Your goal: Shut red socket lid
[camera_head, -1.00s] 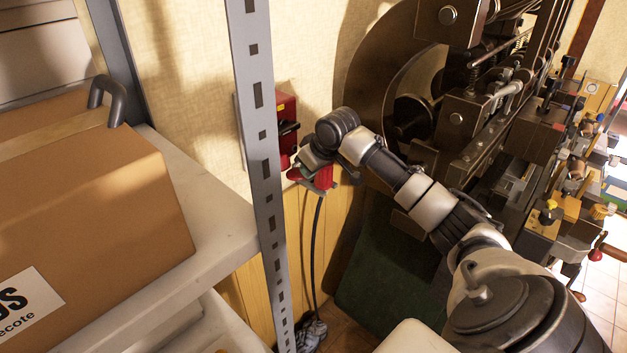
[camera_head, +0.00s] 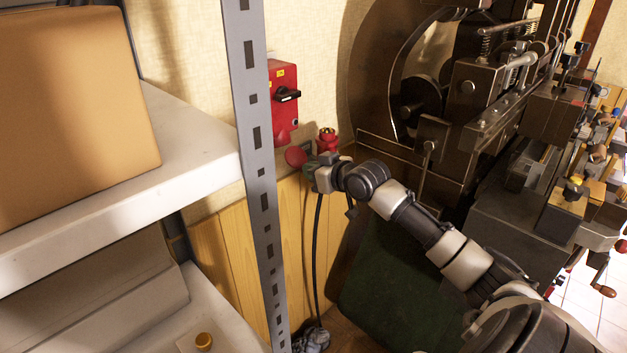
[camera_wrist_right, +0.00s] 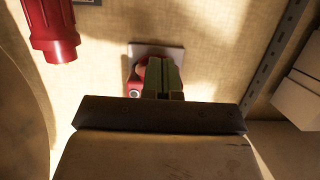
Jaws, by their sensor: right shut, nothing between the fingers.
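A round red lid (camera_head: 295,157) shows low on the wall in the head view, just left of my right gripper (camera_head: 322,172). A red connector (camera_head: 327,140) with yellowish pins on top stands just above the gripper; I cannot tell how it joins the lid. In the right wrist view, my right gripper's greenish fingers (camera_wrist_right: 162,78) are shut and empty. They are in front of a red part (camera_wrist_right: 136,86) on a pale wall plate (camera_wrist_right: 157,50) and hide much of it; contact cannot be told. My left gripper is out of view.
A red switch box (camera_head: 284,100) with a black knob is on the wall above. A grey shelf post (camera_head: 251,150) stands close on the left, with a cardboard box (camera_head: 70,110) on the shelf. The large dark press (camera_head: 480,130) fills the right. A black cable (camera_head: 317,250) hangs below.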

